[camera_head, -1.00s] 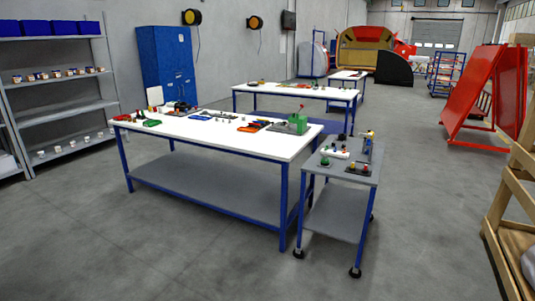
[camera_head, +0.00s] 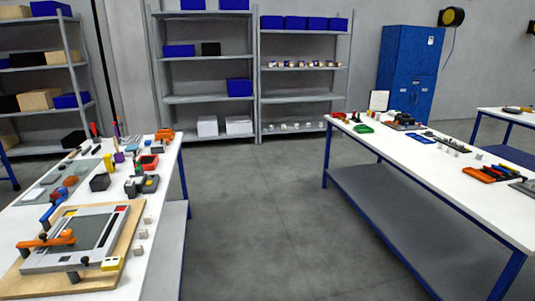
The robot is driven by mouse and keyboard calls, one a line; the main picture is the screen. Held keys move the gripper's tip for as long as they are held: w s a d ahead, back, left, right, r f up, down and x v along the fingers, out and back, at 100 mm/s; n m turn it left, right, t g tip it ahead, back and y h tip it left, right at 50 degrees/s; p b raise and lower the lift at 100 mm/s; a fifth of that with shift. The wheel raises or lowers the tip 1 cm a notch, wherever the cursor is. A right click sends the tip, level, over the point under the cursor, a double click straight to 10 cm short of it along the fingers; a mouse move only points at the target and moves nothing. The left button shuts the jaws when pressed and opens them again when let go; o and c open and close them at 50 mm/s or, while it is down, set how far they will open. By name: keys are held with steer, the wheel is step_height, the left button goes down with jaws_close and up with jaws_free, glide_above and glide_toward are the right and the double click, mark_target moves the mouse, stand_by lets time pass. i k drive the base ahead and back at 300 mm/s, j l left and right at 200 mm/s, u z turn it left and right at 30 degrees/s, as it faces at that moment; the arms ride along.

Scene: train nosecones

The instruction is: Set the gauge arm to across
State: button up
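On the white workbench (camera_head: 172,200) at the left, a grey framed fixture with a dark panel (camera_head: 88,232) lies on a wooden board (camera_head: 130,228). An orange bar with a rounded knob (camera_head: 47,241) lies across the fixture's left side. A blue handle-like piece (camera_head: 52,208) stands tilted just behind it. I cannot tell which of these, if any, is the gauge arm. A small yellow block (camera_head: 111,264) sits at the fixture's front right corner. My gripper is not in view.
Several small tools and boxes (camera_head: 148,184) crowd the back of the left bench. A second white bench (camera_head: 440,170) stands at the right with parts on it. Grey floor between the benches is clear, leading to shelves (camera_head: 208,98) and a blue cabinet (camera_head: 408,70).

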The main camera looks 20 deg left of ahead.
mark_target(115, 263)
steer(key=i+j+u, duration=0.2)
steer(key=i+u, duration=0.25)
steer(key=i+j+u, duration=0.1)
steer(key=i+u, duration=0.2)
steer(key=u, duration=0.2)
steer(key=i+l+u, duration=0.1)
steer(key=i+u, duration=0.35)
steer(key=i+l+u, duration=0.2)
steer(key=u, duration=0.25)
steer(key=i+j+u, duration=0.1)
steer(key=u, duration=0.3)
steer(key=i+u, duration=0.5)
steer(key=u, duration=0.25)
steer(key=i+l+u, duration=0.1)
steer(key=u, duration=0.3)
steer(key=i, duration=0.1)
